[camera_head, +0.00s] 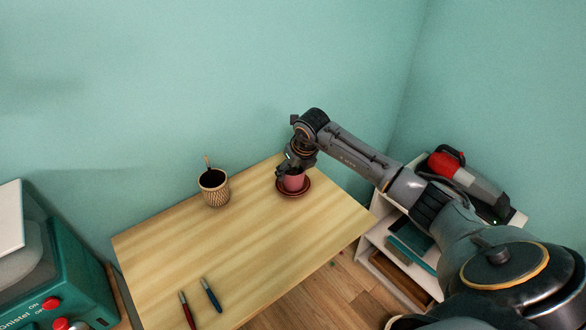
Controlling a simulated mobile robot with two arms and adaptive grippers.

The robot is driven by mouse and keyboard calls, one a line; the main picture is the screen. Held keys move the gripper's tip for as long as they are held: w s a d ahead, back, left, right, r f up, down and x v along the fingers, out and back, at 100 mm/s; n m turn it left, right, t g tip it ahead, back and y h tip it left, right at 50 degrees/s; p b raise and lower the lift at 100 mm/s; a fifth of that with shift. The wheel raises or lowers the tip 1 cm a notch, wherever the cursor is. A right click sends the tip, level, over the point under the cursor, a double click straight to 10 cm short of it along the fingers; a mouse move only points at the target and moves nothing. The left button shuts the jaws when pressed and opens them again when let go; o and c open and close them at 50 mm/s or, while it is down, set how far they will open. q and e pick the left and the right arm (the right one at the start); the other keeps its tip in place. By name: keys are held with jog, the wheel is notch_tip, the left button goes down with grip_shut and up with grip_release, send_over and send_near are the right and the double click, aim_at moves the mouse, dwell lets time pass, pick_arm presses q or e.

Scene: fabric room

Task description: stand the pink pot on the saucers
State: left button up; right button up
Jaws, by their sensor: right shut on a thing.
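The pink pot (293,184) is at the far right part of the wooden table, over the dark red saucers (306,191). It looks upright, and I cannot tell whether its base touches the saucers. The saucers show as a reddish rim around the pot, and how many are stacked cannot be made out. My right gripper (287,173) is shut on the pink pot at its upper rim, and its fingers hide part of the pot's top. My left gripper is not in view.
A patterned cup (214,188) with a stick in it stands left of the pot. A red pen (187,311) and a blue pen (211,295) lie near the table's front. The table's middle (250,240) is clear. A white shelf (378,236) stands at the right, a teal machine (60,270) at the left.

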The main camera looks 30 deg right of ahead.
jog(key=o, duration=1.3)
jog(key=shift+f, duration=0.1)
jog(key=shift+o, duration=0.2)
jog(key=shift+r, duration=0.2)
jog(key=shift+s+r, duration=0.1)
jog(key=shift+r, duration=0.1)
jog(key=b+v, duration=0.2)
jog(key=v, duration=0.9)
jog(key=shift+r, duration=0.25)
jog(key=shift+s+f, duration=0.1)
